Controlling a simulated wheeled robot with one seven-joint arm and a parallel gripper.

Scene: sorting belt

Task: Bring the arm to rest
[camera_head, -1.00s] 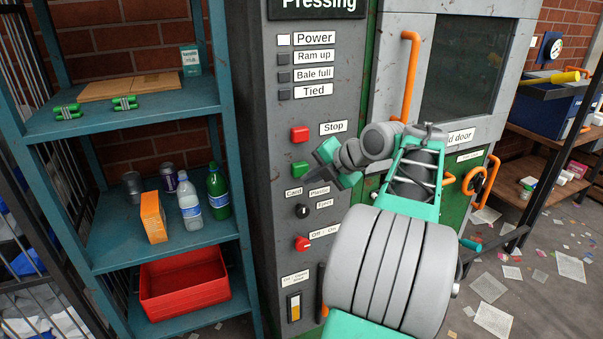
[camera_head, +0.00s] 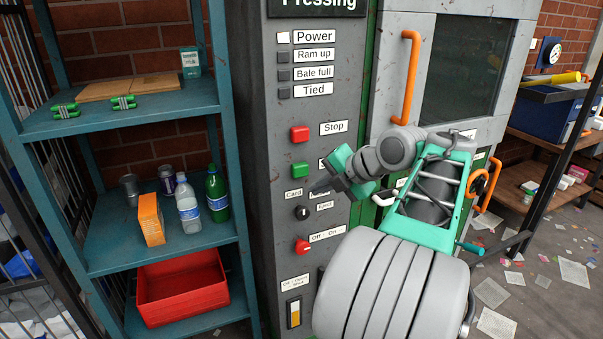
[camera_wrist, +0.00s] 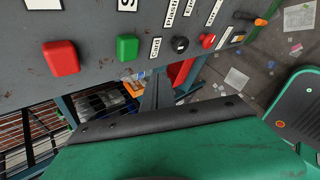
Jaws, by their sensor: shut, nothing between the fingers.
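My arm reaches up in front of the pressing machine in the head view. My gripper (camera_head: 322,187) is at its end, beside the machine's control panel (camera_head: 290,130), with its dark fingers pointing left. It is shut and empty. In the wrist view the closed fingers (camera_wrist: 157,92) show in front of the panel, near the green button (camera_wrist: 127,47) and the black selector knob (camera_wrist: 180,44). I cannot tell whether the fingers touch the panel. The red stop button (camera_head: 299,134) is above the gripper, and the red off-on switch (camera_head: 302,246) is below it.
A blue shelf (camera_head: 165,258) at left holds bottles, cans, an orange box (camera_head: 151,219) and a red bin (camera_head: 183,288). The machine's door with an orange handle (camera_head: 407,75) is behind my arm. A workbench (camera_head: 540,150) stands at right. Paper scraps litter the floor.

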